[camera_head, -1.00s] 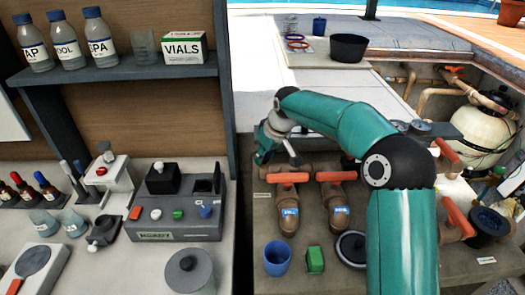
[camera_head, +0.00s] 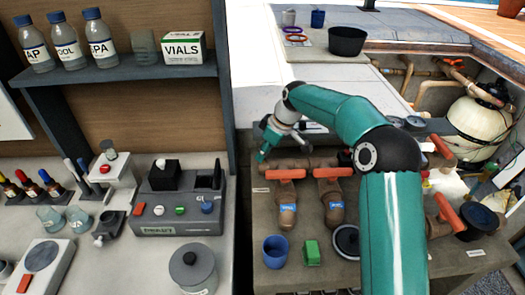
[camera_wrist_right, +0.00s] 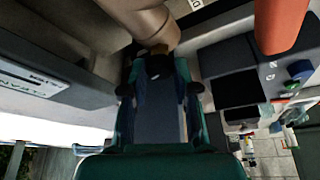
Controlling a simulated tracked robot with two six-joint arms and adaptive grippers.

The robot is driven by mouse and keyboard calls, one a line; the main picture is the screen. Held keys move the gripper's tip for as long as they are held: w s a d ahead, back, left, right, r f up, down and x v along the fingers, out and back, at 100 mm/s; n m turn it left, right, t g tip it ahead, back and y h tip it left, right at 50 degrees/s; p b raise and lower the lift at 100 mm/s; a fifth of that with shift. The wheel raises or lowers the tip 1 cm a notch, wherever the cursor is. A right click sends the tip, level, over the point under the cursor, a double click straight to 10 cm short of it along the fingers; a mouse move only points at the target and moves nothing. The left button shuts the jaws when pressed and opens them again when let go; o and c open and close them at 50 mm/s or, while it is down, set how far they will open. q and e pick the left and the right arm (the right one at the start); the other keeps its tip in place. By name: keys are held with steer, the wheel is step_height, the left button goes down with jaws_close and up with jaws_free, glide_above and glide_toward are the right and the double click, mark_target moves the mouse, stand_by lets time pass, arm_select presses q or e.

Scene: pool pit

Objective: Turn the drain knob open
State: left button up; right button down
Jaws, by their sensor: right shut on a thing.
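My right gripper (camera_head: 263,153) is at the left end of the brown pipework (camera_head: 304,163), behind the red-handled valves. In the head view the knob is hidden by my gripper. My left gripper is not in view.
Red-handled valves (camera_head: 286,174) and (camera_head: 333,172) stand close right of my gripper. A blue cup (camera_head: 275,251) and a green block (camera_head: 312,252) are in front. A dark post and the bench with a grey control box (camera_head: 177,214) are on the left.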

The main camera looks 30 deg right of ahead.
steer(key=shift+w+r, duration=0.1)
steer(key=shift+w, duration=0.05)
steer(key=c, duration=0.9)
jaws_free()
steer(key=v, duration=1.1)
steer(key=shift+s+d+r, duration=0.15)
steer(key=shift+s+r, duration=0.05)
steer(key=shift+r, duration=0.1)
